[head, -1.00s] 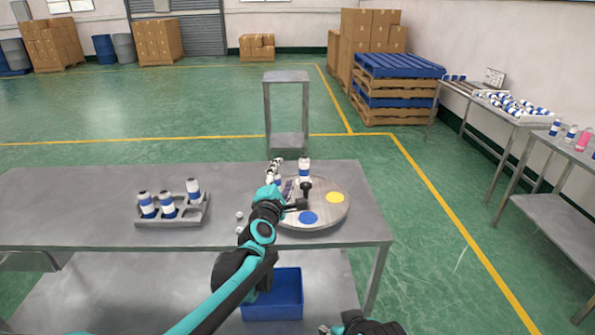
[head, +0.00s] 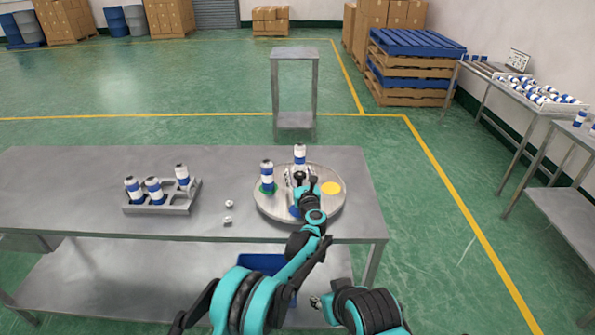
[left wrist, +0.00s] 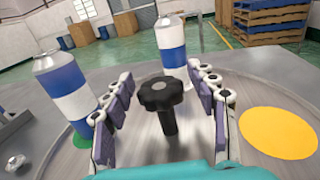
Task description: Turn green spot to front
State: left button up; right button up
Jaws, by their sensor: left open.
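The round turntable (head: 328,208) stands on the grey table with a black knob (left wrist: 160,92) at its centre. The green spot (left wrist: 82,139) is at its left, partly covered by a white-and-blue can (head: 267,176). A second white-and-blue can (head: 300,155) stands at the back. The yellow spot (head: 331,188) is at the right. The blue spot (head: 294,211) is at the front, mostly hidden by my arm. My left gripper (head: 299,178) is open, its fingers on either side of the knob with gaps. My right gripper (head: 316,301) is low at the front; its jaws are unclear.
A grey rack (head: 190,204) with several cans stands on the table's left. Two small pale parts, one a cap (head: 228,221), lie between rack and turntable. A blue bin (head: 262,263) sits on the lower shelf, partly hidden. The table's far left is clear.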

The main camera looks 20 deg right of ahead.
pick_arm(q)
jog(key=shift+w+d+b, duration=0.15)
jog(key=shift+w+b, duration=0.15)
jog(key=shift+w, duration=1.2)
grip_shut()
